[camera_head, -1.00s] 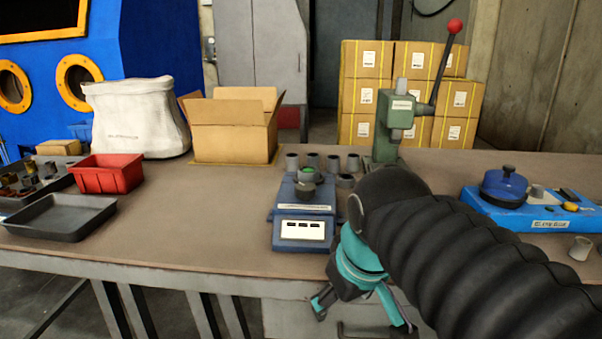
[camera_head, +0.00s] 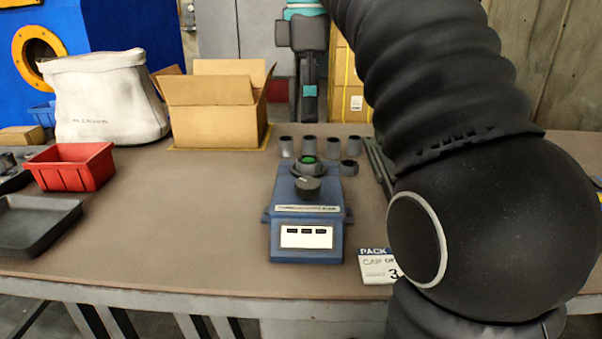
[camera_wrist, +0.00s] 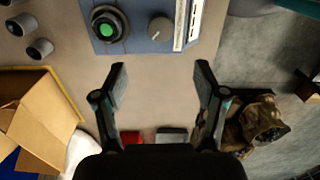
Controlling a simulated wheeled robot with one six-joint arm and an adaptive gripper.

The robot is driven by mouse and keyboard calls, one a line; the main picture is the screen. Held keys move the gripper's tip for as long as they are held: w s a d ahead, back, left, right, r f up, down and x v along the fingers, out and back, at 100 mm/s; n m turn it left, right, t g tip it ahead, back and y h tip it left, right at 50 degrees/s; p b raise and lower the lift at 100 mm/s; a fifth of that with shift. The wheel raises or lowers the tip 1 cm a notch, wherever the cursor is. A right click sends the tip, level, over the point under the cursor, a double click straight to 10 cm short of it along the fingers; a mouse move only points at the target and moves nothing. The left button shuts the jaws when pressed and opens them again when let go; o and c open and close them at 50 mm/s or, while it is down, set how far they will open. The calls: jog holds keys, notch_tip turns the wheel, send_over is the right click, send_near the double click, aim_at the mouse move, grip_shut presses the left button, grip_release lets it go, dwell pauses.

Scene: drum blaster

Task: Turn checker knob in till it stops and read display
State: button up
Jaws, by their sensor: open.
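The blue checker (camera_head: 306,215) stands on the bench in the middle of the head view. Its dark round knob (camera_head: 307,188) sits behind a white display panel (camera_head: 306,237) with three small dark windows, too small to read. A grey ring around a green centre (camera_head: 308,160) is at its back. In the wrist view the knob (camera_wrist: 160,28) shows at top centre, beside the green centre (camera_wrist: 107,30). My gripper (camera_wrist: 161,72) is open and empty, its fingers apart from the knob. In the head view my gripper (camera_head: 309,108) hangs pointing down behind the checker.
Several grey cups (camera_head: 309,143) stand behind the checker. A card (camera_head: 378,267) is at its right. An open carton (camera_head: 215,110), white bag (camera_head: 110,97), red bin (camera_head: 72,168) and dark tray (camera_head: 35,222) are left. My arm hides the bench's right side. Bench between bin and checker is clear.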

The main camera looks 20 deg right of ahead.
aim_at(308, 182)
notch_tip(308, 182, down, 13)
jog(key=b, duration=0.4)
jog(key=shift+f, duration=0.15)
jog(key=c, duration=1.1)
